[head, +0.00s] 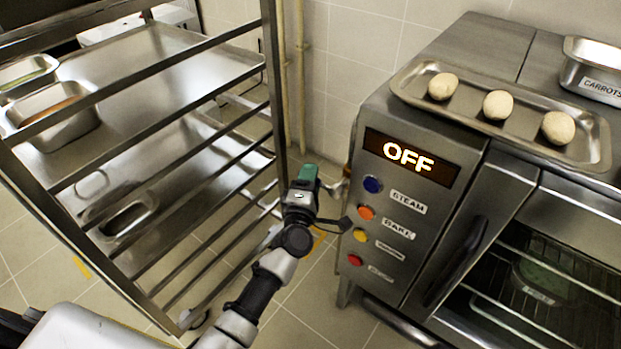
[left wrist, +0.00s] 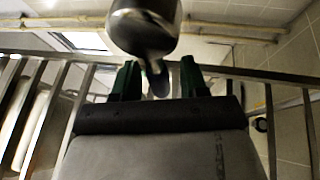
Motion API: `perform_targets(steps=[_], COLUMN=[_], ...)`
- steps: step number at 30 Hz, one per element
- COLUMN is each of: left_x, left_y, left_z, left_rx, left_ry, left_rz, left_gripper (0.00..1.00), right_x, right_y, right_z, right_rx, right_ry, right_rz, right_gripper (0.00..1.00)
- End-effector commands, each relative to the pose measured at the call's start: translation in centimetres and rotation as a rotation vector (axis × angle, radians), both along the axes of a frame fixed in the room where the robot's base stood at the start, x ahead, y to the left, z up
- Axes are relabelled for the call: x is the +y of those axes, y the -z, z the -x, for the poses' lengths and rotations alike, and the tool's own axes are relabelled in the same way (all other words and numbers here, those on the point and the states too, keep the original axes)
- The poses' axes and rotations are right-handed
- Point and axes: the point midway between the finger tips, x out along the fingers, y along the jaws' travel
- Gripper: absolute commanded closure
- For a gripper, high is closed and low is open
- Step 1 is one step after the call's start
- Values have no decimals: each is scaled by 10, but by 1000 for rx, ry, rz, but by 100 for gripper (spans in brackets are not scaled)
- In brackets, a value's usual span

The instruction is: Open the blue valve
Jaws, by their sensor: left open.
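I cannot make out a blue valve in either view. My left gripper (head: 307,173) has green fingers and is between the rack and the oven's left side. In the left wrist view the left gripper (left wrist: 158,72) is open, with its two green fingers apart. A rounded metal fitting (left wrist: 143,28) is just beyond the fingertips, and a narrow metal tab from it hangs between the fingers. I cannot tell whether they touch it. A small metal part beside the oven, right of the gripper, is partly hidden in the head view. My right gripper is not in view.
A metal rack (head: 275,80) with trays stands close on the left. The steel oven (head: 400,275) is on the right, with a display reading OFF (head: 410,157) and coloured buttons. A tray (head: 600,150) with three dough balls is on top. Yellowish pipes (head: 301,70) run down the tiled wall.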

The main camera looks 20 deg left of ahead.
Motion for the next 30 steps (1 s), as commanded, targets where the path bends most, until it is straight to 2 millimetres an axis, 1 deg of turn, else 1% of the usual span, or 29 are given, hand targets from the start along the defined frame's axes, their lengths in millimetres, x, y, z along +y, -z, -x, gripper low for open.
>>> perform_targets(steps=[5, 6, 14, 23, 30], left_x=[0, 0, 0, 0, 0], left_y=[0, 0, 0, 0, -5], left_z=[0, 0, 0, 0, 0], left_rx=[0, 0, 0, -2, -26], left_ry=[0, 0, 0, 0, 0], left_rz=[0, 0, -1, -6, -74], left_gripper=[56, 59, 99, 100, 100], right_x=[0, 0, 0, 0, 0], right_y=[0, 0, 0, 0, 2], right_z=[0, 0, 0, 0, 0], right_rx=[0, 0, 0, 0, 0], right_ry=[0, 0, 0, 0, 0], right_rz=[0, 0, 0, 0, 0], right_gripper=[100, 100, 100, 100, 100])
